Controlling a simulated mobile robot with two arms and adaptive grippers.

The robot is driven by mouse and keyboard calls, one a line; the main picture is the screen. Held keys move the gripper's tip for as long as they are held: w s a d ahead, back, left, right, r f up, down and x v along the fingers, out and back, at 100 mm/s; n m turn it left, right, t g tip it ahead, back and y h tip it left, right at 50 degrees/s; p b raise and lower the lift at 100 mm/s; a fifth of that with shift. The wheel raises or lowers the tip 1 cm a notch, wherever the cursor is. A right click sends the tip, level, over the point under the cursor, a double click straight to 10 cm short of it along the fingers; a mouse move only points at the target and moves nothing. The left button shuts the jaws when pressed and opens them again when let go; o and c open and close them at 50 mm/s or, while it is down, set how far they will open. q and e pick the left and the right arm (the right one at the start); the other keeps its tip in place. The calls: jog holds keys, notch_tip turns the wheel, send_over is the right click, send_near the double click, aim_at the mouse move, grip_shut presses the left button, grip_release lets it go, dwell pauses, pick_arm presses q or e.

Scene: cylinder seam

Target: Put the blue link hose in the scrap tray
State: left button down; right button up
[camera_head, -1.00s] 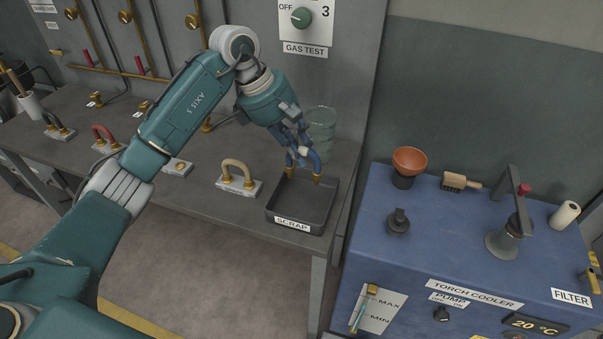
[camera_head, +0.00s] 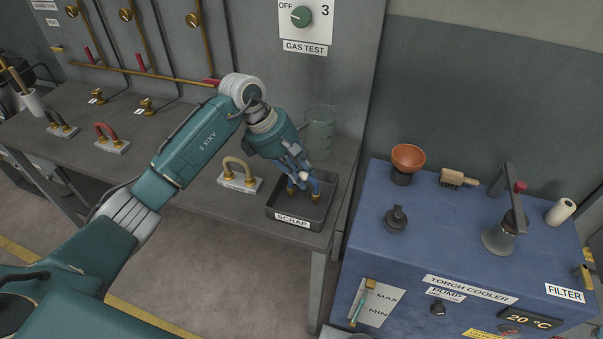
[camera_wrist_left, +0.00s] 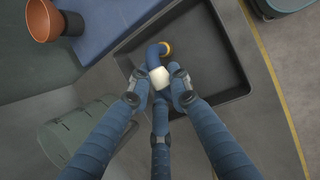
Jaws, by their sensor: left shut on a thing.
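The blue link hose (camera_head: 314,183) is a short curved hose with brass ends and a pale band at its middle. My left gripper (camera_head: 301,180) is shut on it, over the inside of the dark scrap tray (camera_head: 292,222). In the left wrist view the gripper (camera_wrist_left: 159,80) grips the hose (camera_wrist_left: 154,52) by the pale band, with one brass end showing over the tray floor (camera_wrist_left: 205,55). Whether the hose touches the tray floor I cannot tell. My right gripper is not in view.
A tan hose (camera_head: 239,170) stands on a labelled block left of the tray, and a red hose (camera_head: 106,132) farther left. A clear greenish container (camera_head: 320,135) stands behind the tray. The blue torch cooler (camera_head: 450,240) stands to the right.

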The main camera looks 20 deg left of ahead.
pick_arm(q)
jog(key=c, duration=1.6)
grip_release()
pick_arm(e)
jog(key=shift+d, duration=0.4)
pick_arm(q)
jog(key=shift+r, duration=0.2)
jog(key=b+v, duration=0.2)
jog(key=v, duration=1)
jog(key=shift+f, duration=0.1)
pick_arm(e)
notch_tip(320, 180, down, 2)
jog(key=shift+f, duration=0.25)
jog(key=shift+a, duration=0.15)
pick_arm(q)
jog(key=shift+a, duration=0.1)
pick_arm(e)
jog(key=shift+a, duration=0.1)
